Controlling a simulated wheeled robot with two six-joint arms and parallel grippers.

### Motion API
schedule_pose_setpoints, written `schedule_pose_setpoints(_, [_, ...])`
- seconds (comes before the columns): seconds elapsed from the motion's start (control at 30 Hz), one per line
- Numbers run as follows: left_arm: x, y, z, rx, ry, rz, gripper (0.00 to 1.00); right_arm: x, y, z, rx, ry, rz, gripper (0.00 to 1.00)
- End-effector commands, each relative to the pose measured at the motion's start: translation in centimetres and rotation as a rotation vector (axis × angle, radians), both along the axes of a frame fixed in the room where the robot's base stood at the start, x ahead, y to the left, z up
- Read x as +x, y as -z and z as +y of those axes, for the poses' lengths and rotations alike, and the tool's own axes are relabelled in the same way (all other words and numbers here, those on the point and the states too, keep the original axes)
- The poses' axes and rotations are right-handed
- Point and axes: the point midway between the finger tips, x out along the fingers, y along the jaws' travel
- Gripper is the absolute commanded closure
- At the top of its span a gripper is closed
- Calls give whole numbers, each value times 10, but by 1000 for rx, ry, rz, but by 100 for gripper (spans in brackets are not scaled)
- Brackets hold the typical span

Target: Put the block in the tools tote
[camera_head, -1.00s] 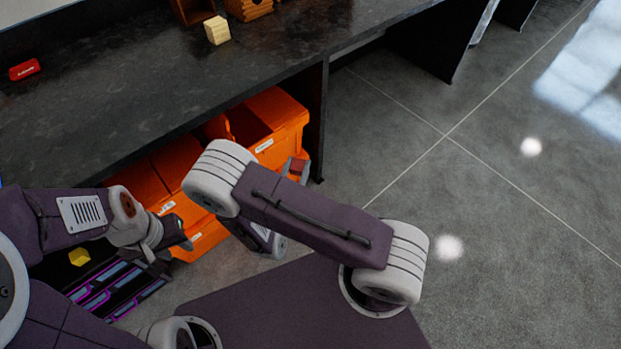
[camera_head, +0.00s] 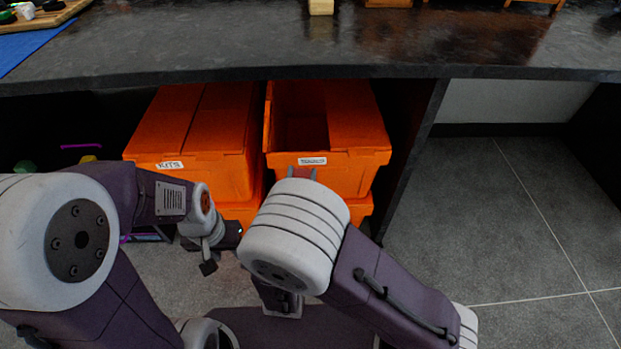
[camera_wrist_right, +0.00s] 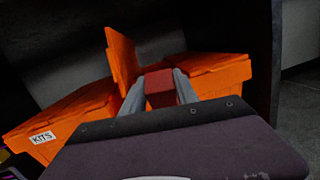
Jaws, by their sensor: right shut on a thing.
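A red block (camera_wrist_right: 160,90) sits between the grey fingers of my right gripper (camera_wrist_right: 161,84), which is shut on it.
The orange kits tote (camera_head: 195,130) stands closed just left of the tools tote. The dark bench top (camera_head: 220,45) overhangs both, and a bench side panel (camera_head: 415,155) stands right of them. A pale wooden block (camera_head: 320,7) lies on the bench. Floor at right is clear.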

Motion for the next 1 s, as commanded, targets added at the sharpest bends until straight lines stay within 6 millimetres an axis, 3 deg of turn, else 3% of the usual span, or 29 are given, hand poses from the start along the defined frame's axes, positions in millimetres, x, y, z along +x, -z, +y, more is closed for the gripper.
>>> schedule_pose_setpoints(0.27, [0,-2,0,0,0,0,64,13,-2,-1,4,5,-3,100])
schedule_pose_setpoints(1.0, [0,-3,0,0,0,0,64,104,-2,-1,2,5,-2,100])
